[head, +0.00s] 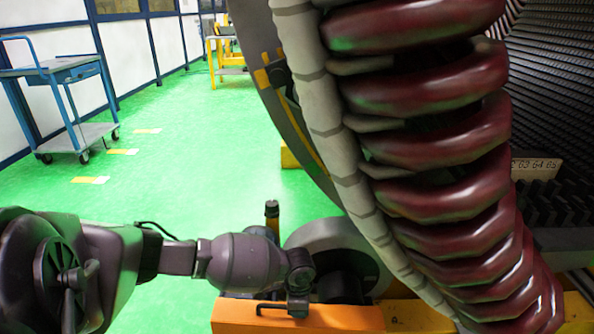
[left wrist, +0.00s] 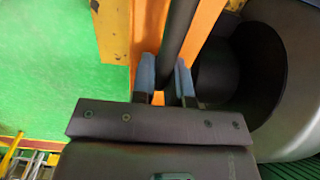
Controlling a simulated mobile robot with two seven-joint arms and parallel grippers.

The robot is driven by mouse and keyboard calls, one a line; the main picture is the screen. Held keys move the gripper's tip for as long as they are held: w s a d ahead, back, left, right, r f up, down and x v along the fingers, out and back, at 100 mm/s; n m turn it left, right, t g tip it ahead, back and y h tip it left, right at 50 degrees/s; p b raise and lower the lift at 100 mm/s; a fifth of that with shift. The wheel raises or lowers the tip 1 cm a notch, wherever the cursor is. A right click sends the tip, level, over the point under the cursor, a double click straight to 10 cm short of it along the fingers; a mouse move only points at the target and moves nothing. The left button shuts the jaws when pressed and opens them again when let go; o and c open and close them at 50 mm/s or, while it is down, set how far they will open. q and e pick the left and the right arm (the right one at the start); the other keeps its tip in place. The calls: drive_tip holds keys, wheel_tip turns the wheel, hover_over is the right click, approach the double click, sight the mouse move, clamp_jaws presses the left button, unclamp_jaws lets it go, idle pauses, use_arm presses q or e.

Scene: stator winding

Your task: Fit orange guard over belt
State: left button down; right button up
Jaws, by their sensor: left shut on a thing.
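The orange guard (head: 240,316) is a long orange piece at the bottom of the head view, with a thin raised handle on top. In the left wrist view its orange surface (left wrist: 205,30) lies beyond the fingers. My left gripper (head: 298,304) is down at the guard by this handle. In the left wrist view, the two blue-grey fingers of the left gripper (left wrist: 165,80) stand on either side of a dark round bar (left wrist: 180,30), shut on the guard. I cannot make out the belt; the lower part of the guard is out of view. My right gripper is not in view.
A large ring with dark red coils (head: 430,145) fills the right side. A grey round drum (head: 325,240) stands just behind the guard. A yellow base (head: 405,316) adjoins it. A blue trolley (head: 85,130) stands at the back left; the green floor (head: 190,180) between is clear.

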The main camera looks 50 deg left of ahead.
use_arm(q)
drive_tip(key=shift+w+f, duration=0.1)
drive_tip(key=shift+f, duration=0.35)
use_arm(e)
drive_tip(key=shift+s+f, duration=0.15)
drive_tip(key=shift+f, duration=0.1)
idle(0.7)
use_arm(q)
drive_tip(key=c, duration=1.1)
unclamp_jaws()
drive_tip(key=shift+o, duration=0.2)
drive_tip(key=shift+f, duration=0.15)
drive_tip(key=shift+r, duration=0.3)
wheel_tip(320, 180, up, 9)
drive_tip(key=p, duration=0.3)
drive_tip(key=shift+r+p, duration=0.45)
drive_tip(key=shift+r, duration=0.3)
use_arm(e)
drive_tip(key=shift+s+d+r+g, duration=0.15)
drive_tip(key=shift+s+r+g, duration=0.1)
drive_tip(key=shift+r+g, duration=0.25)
use_arm(q)
drive_tip(key=shift+f, duration=0.1)
